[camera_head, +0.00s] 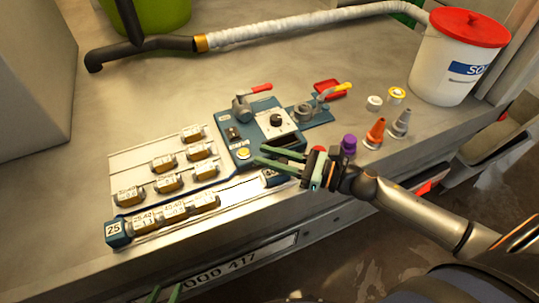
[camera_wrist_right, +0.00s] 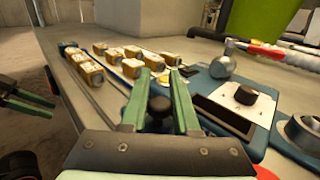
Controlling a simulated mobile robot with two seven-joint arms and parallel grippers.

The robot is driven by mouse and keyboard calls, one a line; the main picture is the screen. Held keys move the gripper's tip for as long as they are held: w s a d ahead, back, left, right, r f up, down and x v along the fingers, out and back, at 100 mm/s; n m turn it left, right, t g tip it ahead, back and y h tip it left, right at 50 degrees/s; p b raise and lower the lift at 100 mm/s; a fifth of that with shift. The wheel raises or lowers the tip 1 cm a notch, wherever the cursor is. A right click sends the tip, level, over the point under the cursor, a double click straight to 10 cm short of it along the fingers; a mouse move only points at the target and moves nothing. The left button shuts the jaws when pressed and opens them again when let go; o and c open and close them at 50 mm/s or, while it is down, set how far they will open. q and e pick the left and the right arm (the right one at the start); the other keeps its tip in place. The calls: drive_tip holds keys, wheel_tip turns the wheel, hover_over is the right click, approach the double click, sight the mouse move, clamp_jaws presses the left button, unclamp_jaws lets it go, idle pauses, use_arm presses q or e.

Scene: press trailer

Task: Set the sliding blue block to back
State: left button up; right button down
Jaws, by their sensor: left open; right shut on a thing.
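A blue end block marked 25 (camera_head: 117,234) sits at the left end of the front rail, and a smaller blue block (camera_head: 272,178) sits at its right end. The frames do not show clearly which blue block slides. My right gripper (camera_head: 259,154) is over the blue control panel (camera_head: 236,140), just above the small blue block. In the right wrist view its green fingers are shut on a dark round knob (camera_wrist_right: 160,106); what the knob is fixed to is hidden. My left gripper (camera_head: 164,294) is open and empty, low at the front edge; it also shows in the right wrist view (camera_wrist_right: 30,101).
Several brass type blocks (camera_head: 165,183) stand on the rails at left. A red-handled lever (camera_head: 256,90) and a black knob (camera_head: 276,121) are on the panel. A purple-capped bottle (camera_head: 349,145), orange nozzle (camera_head: 375,132) and white bucket (camera_head: 447,72) stand right.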

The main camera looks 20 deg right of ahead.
drive_tip(key=shift+w+d, duration=0.1)
drive_tip(key=shift+d, duration=0.15)
drive_tip(key=c, duration=0.8)
unclamp_jaws()
drive_tip(key=shift+d, duration=0.1)
drive_tip(key=shift+c, duration=0.2)
drive_tip(key=shift+o, duration=0.9)
drive_tip(key=v, duration=1.2)
drive_tip(key=shift+s, duration=0.35)
